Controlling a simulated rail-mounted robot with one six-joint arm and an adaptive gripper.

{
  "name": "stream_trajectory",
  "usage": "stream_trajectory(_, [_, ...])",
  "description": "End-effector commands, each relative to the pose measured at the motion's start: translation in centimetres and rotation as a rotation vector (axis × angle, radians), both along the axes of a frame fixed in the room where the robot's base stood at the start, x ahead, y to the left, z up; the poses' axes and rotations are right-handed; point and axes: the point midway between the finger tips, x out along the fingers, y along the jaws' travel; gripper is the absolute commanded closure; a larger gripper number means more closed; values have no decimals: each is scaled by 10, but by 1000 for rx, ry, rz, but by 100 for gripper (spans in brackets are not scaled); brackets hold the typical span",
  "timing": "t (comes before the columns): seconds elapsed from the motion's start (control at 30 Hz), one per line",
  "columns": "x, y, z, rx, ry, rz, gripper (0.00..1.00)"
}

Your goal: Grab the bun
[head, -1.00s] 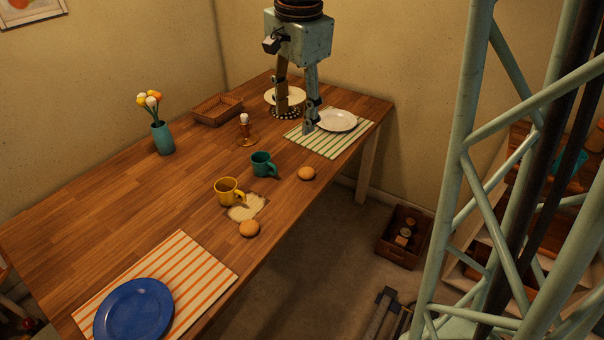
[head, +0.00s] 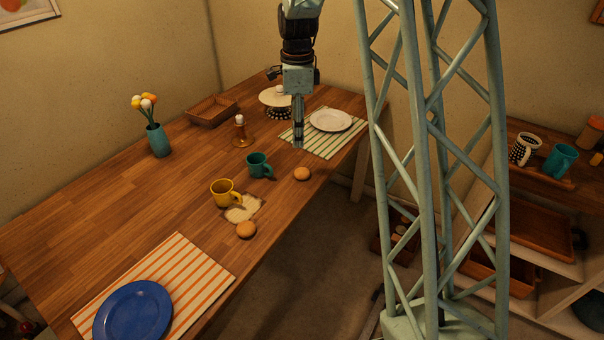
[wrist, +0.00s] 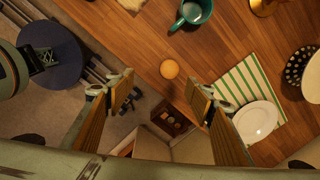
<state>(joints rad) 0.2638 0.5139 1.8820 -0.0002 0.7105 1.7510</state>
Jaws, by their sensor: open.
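Two round golden-brown buns lie on the wooden table. One bun (head: 302,174) is near the table's front edge, right of the green mug (head: 260,165). The other bun (head: 246,230) is nearer the camera, below the yellow mug (head: 226,193). My gripper (head: 298,144) is above the table by the green-striped mat, beyond the first bun, and appears edge-on. In the wrist view, my gripper's fingers (wrist: 163,95) are spread wide with nothing between them. The bun by the green mug (wrist: 169,69) shows just above the gap between them, apart from both.
A white plate (head: 331,120) lies on the green-striped mat (head: 312,146). A candle holder (head: 241,131) and cake stand (head: 279,112) stand behind. A blue plate (head: 133,312) lies on the orange-striped mat (head: 190,277). A shelf (head: 555,260) stands at the right.

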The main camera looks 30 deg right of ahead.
Motion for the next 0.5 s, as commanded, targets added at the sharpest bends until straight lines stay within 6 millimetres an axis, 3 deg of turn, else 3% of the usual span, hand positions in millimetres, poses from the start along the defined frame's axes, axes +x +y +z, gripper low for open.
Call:
stream_trajectory(0.23, [19,-20,-42,10,23,-146,51])
stream_trajectory(0.5, [27,-30,-63,13,32,-222,51])
